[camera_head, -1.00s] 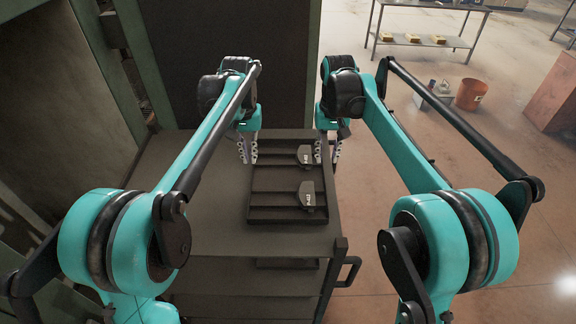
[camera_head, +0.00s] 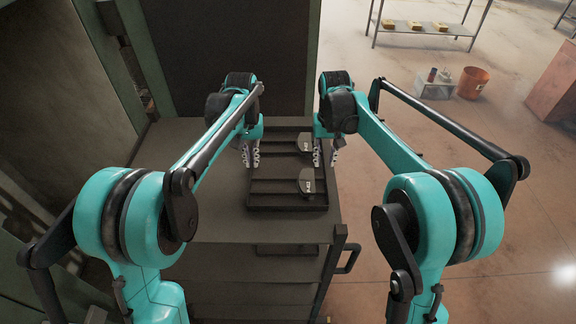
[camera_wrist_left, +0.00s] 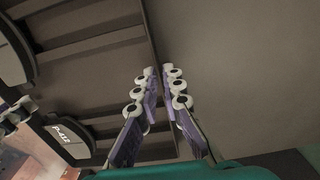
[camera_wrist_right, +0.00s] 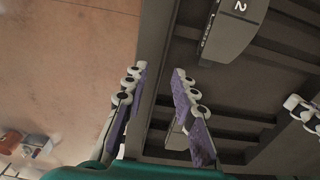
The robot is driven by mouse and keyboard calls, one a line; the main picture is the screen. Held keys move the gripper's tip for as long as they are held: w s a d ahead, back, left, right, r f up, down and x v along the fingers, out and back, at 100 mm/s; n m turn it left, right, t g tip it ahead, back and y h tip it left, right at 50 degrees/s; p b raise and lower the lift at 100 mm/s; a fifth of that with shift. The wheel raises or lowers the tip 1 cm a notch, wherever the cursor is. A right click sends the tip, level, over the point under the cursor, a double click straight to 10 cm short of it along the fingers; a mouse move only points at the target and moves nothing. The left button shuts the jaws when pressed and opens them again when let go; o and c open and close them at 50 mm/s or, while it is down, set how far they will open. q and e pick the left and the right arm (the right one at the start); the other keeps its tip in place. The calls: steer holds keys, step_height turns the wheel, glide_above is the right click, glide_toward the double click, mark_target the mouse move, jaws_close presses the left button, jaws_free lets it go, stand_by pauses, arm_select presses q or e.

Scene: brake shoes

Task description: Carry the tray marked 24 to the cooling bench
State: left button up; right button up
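A dark, flat tray (camera_head: 287,210) with crossbars lies on the dark flat top of a stand. Brake shoes with white markings (camera_head: 307,183) (camera_head: 305,143) sit in it along its right half. No 24 is legible; one shoe in the left wrist view (camera_wrist_left: 70,142) reads about P-412. My left gripper (camera_head: 251,153) is at the tray's left wall (camera_wrist_left: 160,92); its fingertips are close in on both sides, and contact is unclear. My right gripper (camera_head: 325,154) is at the right wall (camera_wrist_right: 156,60), its fingers apart with the wall between them and a gap visible.
The stand's top (camera_head: 210,215) is bare left of the tray. A handle (camera_head: 348,258) sticks out at its right. A large dark panel (camera_head: 225,55) rises behind. A metal table (camera_head: 425,28) with yellow blocks, an orange bucket (camera_head: 473,82) and open floor are at right.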

arm_select(q)
steer(key=shift+f, duration=0.3)
arm_select(e)
steer(key=shift+f, duration=0.25)
arm_select(q)
jaws_close()
arm_select(e)
steer(key=c, duration=0.3)
jaws_close()
arm_select(q)
steer(key=shift+r, duration=0.2)
arm_select(e)
steer(key=shift+r, duration=0.2)
